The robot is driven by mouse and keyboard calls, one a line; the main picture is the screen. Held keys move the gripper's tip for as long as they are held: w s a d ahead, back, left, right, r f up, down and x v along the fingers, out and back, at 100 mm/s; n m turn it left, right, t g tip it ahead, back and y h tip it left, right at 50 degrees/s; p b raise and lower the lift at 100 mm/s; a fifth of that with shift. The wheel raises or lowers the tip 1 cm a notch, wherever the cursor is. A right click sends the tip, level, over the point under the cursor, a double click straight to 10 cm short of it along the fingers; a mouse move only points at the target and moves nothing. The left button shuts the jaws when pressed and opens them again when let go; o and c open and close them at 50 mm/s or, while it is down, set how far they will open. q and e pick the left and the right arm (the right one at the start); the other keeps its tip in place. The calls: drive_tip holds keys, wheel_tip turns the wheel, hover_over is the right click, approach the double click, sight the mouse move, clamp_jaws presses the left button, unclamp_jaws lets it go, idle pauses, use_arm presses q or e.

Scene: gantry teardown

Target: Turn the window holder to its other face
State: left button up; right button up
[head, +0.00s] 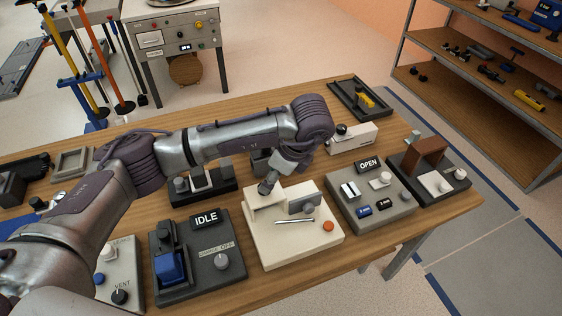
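My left arm reaches in from the left across the table, and its gripper (267,188) points down at the back left of a cream device (295,247). Its fingertips are small and partly merge with the device, so I cannot tell whether they are open or touch it. The cream device carries a grey upright plate (304,203), a slim bar and an orange button. Behind it to the left, a dark fixture (217,196) holds a pale plate between blocks. I cannot tell for sure which part is the window holder. My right gripper is not in view.
A dark unit (207,272) marked IDLE stands left of the cream device. A grey unit (372,212) marked OPEN and a dark base with a brown arch (428,157) stand to the right. A black tray (350,113) lies at the back. Shelves (465,62) stand beyond the table.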

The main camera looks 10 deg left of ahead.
use_arm(q)
drive_tip(key=v, duration=0.8)
drive_tip(key=shift+f, duration=0.1)
